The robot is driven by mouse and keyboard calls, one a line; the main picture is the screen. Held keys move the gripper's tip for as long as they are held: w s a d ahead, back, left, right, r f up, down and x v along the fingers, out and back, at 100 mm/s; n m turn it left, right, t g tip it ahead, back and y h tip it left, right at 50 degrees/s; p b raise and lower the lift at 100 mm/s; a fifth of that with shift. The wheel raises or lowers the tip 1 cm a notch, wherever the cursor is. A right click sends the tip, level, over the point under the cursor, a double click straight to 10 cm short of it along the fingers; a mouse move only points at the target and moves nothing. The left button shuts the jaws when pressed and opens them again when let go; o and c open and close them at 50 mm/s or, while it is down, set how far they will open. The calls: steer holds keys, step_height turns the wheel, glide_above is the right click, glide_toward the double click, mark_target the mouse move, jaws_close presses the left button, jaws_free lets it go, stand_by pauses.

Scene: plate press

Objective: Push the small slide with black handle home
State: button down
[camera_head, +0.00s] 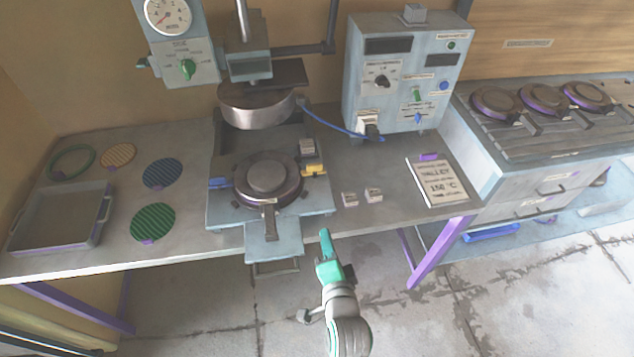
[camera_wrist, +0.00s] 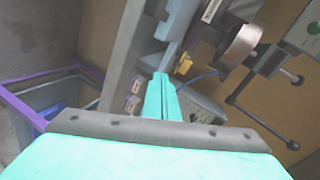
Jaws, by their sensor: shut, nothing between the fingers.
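The press base (camera_head: 222,212) stands at the front of the bench. A pale blue slide (camera_head: 272,238) juts out of its front, past the bench edge, with a dark bar-shaped handle (camera_head: 276,268) at its end; I take this for the small slide. A round dark mould (camera_head: 268,180) sits on the base above it. My gripper (camera_head: 325,240) is shut and empty, in front of the bench edge and to the right of the slide, apart from it. In the wrist view its teal fingers (camera_wrist: 163,85) lie together; I cannot clearly pick out the slide there.
Two small blocks (camera_head: 361,196) and a sign card (camera_head: 438,181) lie on the bench, right of the press. A control box (camera_head: 400,85) stands behind them. A grey tray (camera_head: 55,222) and several round mesh discs lie left. The floor in front is free.

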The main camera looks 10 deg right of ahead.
steer(key=w+r+m, duration=0.3)
steer(key=w+r, duration=0.1)
steer(key=w, duration=0.1)
glide_toward(314, 175)
steer(key=shift+y, duration=0.3)
steer(key=x, duration=0.6)
steer(key=shift+d, duration=0.25)
